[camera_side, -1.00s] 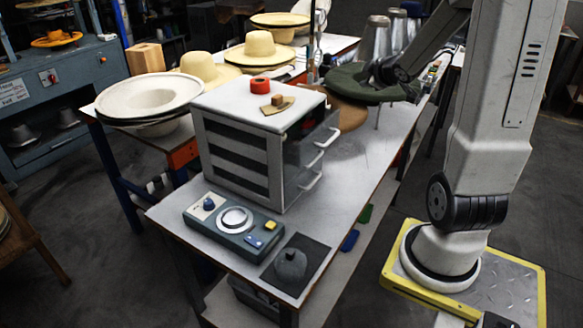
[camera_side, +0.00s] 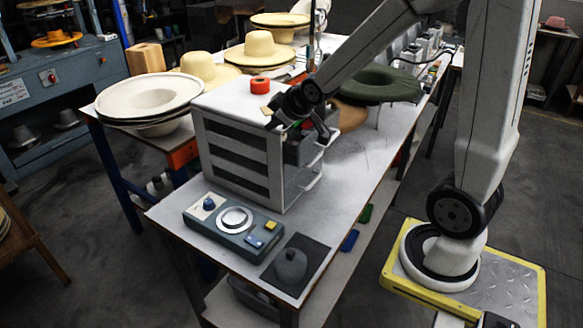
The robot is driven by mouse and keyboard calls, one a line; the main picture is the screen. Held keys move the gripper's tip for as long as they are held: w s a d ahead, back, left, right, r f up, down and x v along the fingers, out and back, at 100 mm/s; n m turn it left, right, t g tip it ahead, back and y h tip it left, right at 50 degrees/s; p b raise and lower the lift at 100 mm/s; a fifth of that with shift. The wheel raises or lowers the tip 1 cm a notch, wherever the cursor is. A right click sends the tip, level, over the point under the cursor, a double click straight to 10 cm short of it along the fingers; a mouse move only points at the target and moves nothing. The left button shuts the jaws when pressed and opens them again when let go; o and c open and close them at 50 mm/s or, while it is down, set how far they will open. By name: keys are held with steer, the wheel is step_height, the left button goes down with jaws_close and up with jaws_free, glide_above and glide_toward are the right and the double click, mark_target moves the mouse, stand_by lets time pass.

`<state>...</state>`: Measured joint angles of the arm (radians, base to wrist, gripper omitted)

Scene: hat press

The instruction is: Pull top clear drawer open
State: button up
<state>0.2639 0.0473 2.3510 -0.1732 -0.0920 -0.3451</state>
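A white drawer cabinet (camera_side: 233,152) stands on the table with its handled side facing right. Its clear top drawer (camera_side: 304,148) sticks out of that side, with small coloured things visible at its top. My gripper (camera_side: 323,132) is over the outer end of this drawer, pointing down by the top handle, which it largely hides. I cannot tell whether its fingers are around the handle or touch it, nor how far apart they are. A lower white handle (camera_side: 312,181) shows below and is free.
A control box (camera_side: 233,221) and a dark mat (camera_side: 310,254) are in front. A green hat (camera_side: 375,84) on a stand is behind to the right. The tabletop right of the cabinet (camera_side: 345,182) is clear.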

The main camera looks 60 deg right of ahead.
steer(key=s+a+f+m+g+y, duration=0.2)
steer(key=s+a+f+g, duration=0.4)
steer(key=s+a+f, duration=0.3)
steer(key=s+a+m, duration=0.1)
steer(key=s+a, duration=0.1)
steer(key=s, duration=0.2)
steer(key=shift+s+g, duration=0.15)
steer(key=shift+g, duration=0.25)
steer(key=c, duration=0.4)
steer(key=shift+w+d+r, duration=0.15)
steer(key=shift+w, duration=0.2)
jaws_close()
steer(key=w+d+r+g, duration=0.2)
steer(key=w+d+r, duration=0.2)
steer(key=w+d+r+g, duration=0.2)
steer(key=w+d+r, duration=0.2)
steer(key=w+d, duration=0.1)
steer(key=w+d+r+g, duration=0.2)
steer(key=w+d+r, duration=0.3)
steer(key=shift+g, duration=0.4)
steer(key=shift+d+r, duration=0.3)
steer(key=shift+d, duration=0.05)
